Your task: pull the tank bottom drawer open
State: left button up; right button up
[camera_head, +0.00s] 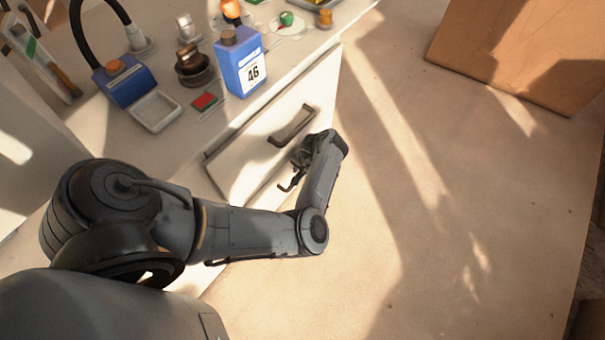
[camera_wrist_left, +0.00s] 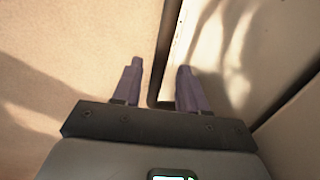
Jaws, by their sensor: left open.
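The cabinet's white upper drawer front (camera_head: 240,165) carries a dark bar handle (camera_head: 292,126). My left gripper (camera_head: 300,158) is just below that handle, close to the cabinet front. A second dark, bent handle (camera_head: 291,183) shows beside the gripper, lower down; it looks like the bottom drawer's handle, and the gripper partly hides it. In the left wrist view the open fingers (camera_wrist_left: 160,82) stand either side of this dark bar, with a gap to the left finger. Whether the right finger touches it I cannot tell. The bottom drawer front is mostly hidden.
The white countertop (camera_head: 150,170) holds a blue bottle marked 46 (camera_head: 240,64), a blue device with a white tray (camera_head: 126,80) and several small items. A brown wooden box (camera_head: 520,50) stands at the upper right. The floor (camera_head: 430,220) beside the cabinet is clear.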

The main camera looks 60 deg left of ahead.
pick_arm(q)
jog(key=shift+s, duration=0.1)
jog(key=shift+c, duration=0.2)
grip_shut()
